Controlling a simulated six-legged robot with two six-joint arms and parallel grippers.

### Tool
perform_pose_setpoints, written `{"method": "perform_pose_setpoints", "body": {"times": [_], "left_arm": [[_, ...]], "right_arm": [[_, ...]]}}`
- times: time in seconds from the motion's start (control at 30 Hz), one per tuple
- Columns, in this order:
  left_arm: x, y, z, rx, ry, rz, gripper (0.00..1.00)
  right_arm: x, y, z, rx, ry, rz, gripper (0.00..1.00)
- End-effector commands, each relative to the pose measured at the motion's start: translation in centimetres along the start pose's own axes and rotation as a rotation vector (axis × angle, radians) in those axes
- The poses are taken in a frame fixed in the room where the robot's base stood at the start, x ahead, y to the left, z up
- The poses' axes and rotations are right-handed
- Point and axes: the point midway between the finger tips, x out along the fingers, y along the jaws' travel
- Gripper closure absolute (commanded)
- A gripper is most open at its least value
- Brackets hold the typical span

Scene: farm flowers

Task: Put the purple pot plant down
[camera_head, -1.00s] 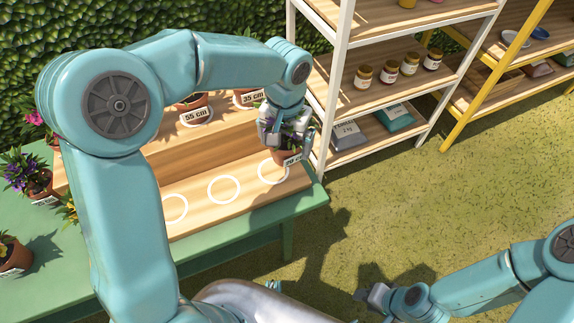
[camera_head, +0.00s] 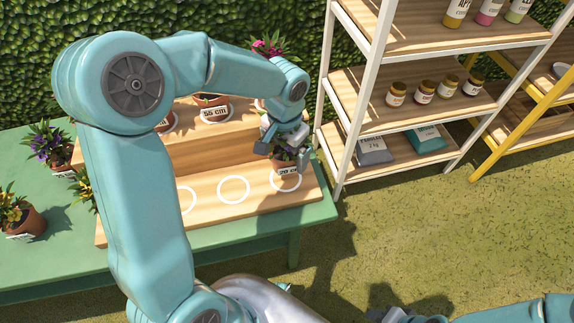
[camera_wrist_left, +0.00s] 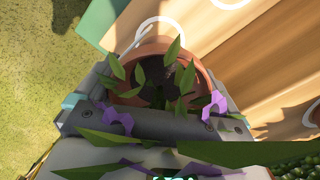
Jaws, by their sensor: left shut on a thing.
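My left gripper (camera_head: 284,142) is shut on the purple pot plant, a small terracotta pot (camera_head: 287,163) with a "20 cm" label. The pot is upright over the rightmost white ring (camera_head: 285,185) on the lower wooden step. I cannot tell whether its base touches the step. In the left wrist view the pot (camera_wrist_left: 204,78) sits between the jaws, with soil, green leaves and purple petals (camera_wrist_left: 215,103) showing. A white ring (camera_wrist_left: 160,24) shows just beyond its rim. My right gripper (camera_head: 392,315) is partly cut off at the bottom edge.
Two other rings on the lower step are empty, including the middle one (camera_head: 233,190). Potted plants stand on the upper step (camera_head: 210,100). Another purple-flowered plant (camera_head: 50,143) and a yellow-flowered one (camera_head: 22,215) stand on the green table (camera_head: 60,262). A white shelf (camera_head: 334,100) stands close right.

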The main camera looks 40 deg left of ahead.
Motion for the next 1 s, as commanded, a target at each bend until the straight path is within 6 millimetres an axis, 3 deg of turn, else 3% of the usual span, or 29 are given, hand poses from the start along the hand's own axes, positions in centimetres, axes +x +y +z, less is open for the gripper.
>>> {"method": "perform_pose_setpoints", "body": {"times": [0.4,0.83,0.87,1.0], "left_arm": [[5.3,0.2,-0.3,0.001,-0.001,0.000,0.53],[6.1,0.2,-0.4,0.000,0.002,0.000,0.53],[6.0,0.2,-0.4,0.000,0.001,0.000,0.00],[6.0,0.2,-0.4,0.000,0.001,0.000,0.00]], "right_arm": [[0.4,0.1,0.0,0.000,0.000,0.000,0.57],[0.9,0.3,0.0,0.000,0.000,0.000,0.57],[0.8,0.3,0.0,0.000,0.000,0.000,0.57],[0.7,0.3,0.0,0.000,0.000,0.000,0.57]]}}
